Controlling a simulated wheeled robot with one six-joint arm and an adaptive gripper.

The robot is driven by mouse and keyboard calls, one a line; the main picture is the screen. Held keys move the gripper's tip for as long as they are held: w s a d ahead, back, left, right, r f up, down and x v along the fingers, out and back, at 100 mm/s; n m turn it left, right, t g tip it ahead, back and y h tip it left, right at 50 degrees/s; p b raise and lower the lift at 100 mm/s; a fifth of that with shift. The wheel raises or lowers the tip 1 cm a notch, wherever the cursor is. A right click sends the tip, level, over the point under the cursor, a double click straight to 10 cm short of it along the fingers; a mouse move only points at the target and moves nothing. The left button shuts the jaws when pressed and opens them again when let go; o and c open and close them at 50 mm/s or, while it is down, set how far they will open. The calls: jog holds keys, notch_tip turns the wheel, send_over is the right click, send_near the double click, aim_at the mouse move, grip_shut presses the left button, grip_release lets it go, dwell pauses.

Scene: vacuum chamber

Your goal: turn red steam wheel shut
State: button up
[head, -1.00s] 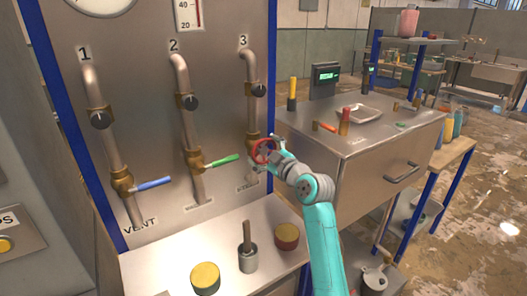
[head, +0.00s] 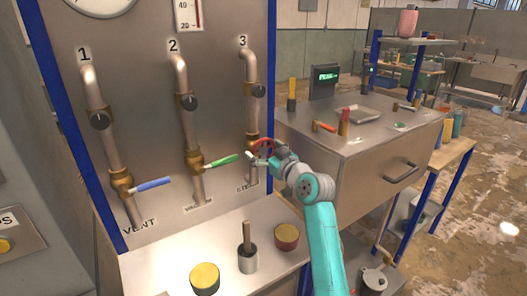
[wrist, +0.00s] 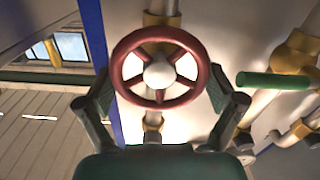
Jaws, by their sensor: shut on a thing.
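The red steam wheel (head: 264,144) is on pipe 3, at the right of the steel panel. In the wrist view the wheel (wrist: 122,52) faces me, with its pale hub in the middle and its spokes visible. My gripper (head: 262,157) is at the wheel in the head view. In the wrist view one finger of my gripper (wrist: 160,90) is on each side of the rim, and the fingers are shut on it. The head view hides part of the wheel behind my gripper.
A green lever (head: 222,161) on pipe 2 sits close left of the wheel, and a blue lever (head: 153,183) is on pipe 1. A steel cabinet (head: 345,160) is close on the right.

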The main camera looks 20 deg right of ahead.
jog(key=m, duration=0.7)
jog(key=shift+d+f, duration=0.1)
jog(key=shift+d, duration=0.1)
jog(key=m, duration=0.7)
jog(key=shift+w+d+f+m, duration=0.1)
jog(key=shift+f+m, duration=0.05)
jog(key=shift+m, duration=0.15)
jog(key=m, duration=0.3)
jog(key=shift+f+m, duration=0.1)
jog(key=shift+m, duration=0.2)
jog(key=m, duration=0.3)
jog(key=shift+f+m, duration=0.1)
jog(key=shift+m, duration=0.3)
jog(key=m, duration=0.4)
jog(key=shift+f, duration=0.1)
jog(key=shift+f+m, duration=0.1)
jog(key=shift+m, duration=1.6)
jog(key=o, duration=0.8)
